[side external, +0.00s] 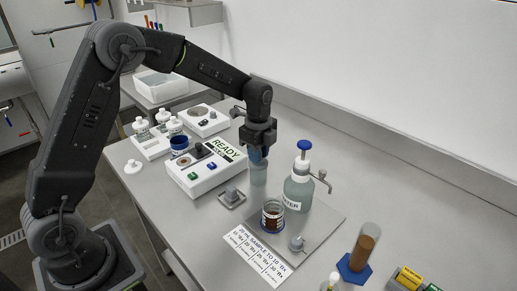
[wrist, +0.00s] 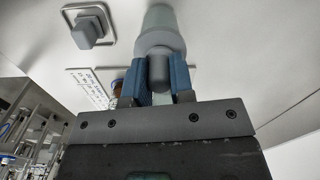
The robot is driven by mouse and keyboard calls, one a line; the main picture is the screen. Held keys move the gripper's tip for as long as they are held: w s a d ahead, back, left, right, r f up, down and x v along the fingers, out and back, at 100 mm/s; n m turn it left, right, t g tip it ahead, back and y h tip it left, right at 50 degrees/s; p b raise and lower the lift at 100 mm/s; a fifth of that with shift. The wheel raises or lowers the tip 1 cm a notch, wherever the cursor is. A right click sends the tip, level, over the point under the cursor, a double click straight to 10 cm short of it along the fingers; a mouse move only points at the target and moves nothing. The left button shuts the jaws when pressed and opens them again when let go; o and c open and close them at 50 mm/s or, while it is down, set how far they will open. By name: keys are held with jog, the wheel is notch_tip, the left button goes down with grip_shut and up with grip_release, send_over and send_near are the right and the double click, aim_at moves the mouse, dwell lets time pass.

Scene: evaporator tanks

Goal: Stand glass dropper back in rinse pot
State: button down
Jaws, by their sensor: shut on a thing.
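My gripper (side external: 258,152) points down over the bench, left of the water bottle. In the wrist view, its blue finger pads (wrist: 161,82) are shut on the grey bulb of the glass dropper (wrist: 158,68). A pale, translucent cylinder, seemingly the rinse pot (side external: 258,175), shows directly below the fingers. A pale cylindrical shape also shows beyond the bulb in the wrist view. The dropper's glass stem is not clearly visible, so I cannot tell how far it is inside the pot.
Right of the gripper stand a water pump bottle (side external: 298,190) and a brown jar (side external: 272,214). A knobbed grey square (side external: 232,198) lies in front, and the READY instrument (side external: 203,174) stands left. A blue-footed cylinder (side external: 361,250) stands front right. The back right bench is clear.

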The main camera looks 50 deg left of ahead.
jog(key=c, duration=0.9)
grip_release()
notch_tip(320, 180, up, 14)
jog(key=shift+f, duration=0.15)
